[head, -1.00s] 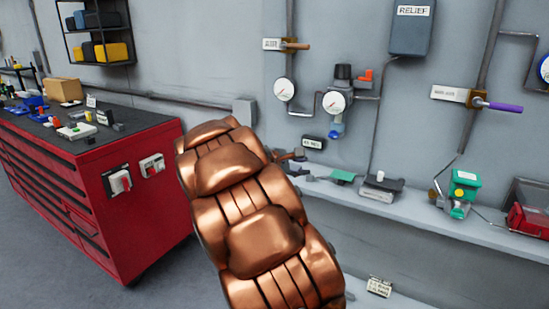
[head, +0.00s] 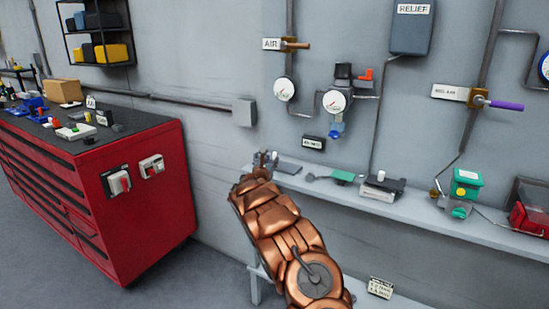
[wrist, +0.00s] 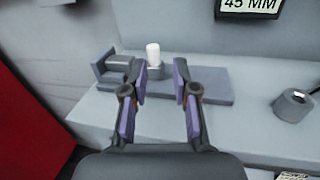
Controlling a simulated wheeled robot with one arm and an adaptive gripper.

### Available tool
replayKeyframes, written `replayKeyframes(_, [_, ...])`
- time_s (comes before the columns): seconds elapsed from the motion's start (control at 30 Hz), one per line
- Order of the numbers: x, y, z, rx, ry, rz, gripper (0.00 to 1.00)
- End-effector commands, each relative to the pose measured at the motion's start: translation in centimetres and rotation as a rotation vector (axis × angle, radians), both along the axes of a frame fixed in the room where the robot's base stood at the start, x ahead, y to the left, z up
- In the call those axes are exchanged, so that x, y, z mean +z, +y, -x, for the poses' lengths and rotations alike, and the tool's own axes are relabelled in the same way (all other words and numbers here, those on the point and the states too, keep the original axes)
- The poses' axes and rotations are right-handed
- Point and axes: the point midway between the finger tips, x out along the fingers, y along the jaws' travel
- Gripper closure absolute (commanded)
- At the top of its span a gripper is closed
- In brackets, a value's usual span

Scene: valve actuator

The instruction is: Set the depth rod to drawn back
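A grey fixture lies on the wall shelf in the wrist view, with a long flat base (wrist: 215,85), an upright end plate and block at its left, and a white upright peg (wrist: 153,53). I cannot tell for sure which part is the depth rod. My gripper (wrist: 160,72) is open and empty. Its two purple-padded fingers are spread, and the peg shows between and beyond their tips, apart from them. The fingers cover part of the fixture. In the head view my gripper (head: 265,158) is at the shelf's left end, beside the fixture's grey base (head: 287,167).
A "45 MM" sign (wrist: 249,6) hangs on the wall above. A grey round part (wrist: 295,104) sits on the shelf to the right. Farther right stand a white-knobbed device (head: 382,188) and a green device (head: 466,187). A red tool cabinet (head: 130,215) stands at the left.

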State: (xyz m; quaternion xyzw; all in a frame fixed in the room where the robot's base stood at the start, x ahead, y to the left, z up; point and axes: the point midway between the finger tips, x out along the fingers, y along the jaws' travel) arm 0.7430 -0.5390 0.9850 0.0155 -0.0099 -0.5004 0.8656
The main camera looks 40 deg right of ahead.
Motion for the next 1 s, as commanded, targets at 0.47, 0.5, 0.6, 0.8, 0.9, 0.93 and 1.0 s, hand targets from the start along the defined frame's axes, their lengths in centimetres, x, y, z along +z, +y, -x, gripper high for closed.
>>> replayKeyframes(0.47, [-1.2, -1.3, -2.0, 0.036, 0.029, 0.014, 0.71])
replayKeyframes(0.5, [-1.3, -1.6, -2.1, 0.035, 0.030, 0.013, 0.71])
replayKeyframes(0.6, [-1.4, -2.3, -2.5, 0.035, 0.034, 0.014, 0.71])
replayKeyframes(0.8, [-1.3, -3.5, -3.4, 0.036, 0.030, 0.013, 0.71])
replayKeyframes(0.9, [-1.3, -4.3, -3.6, 0.033, 0.030, 0.015, 0.71])
replayKeyframes(0.93, [-1.2, -4.5, -3.6, 0.032, 0.029, 0.017, 0.71])
replayKeyframes(1.0, [-1.1, -4.7, -4.1, 0.034, 0.027, 0.015, 0.71])
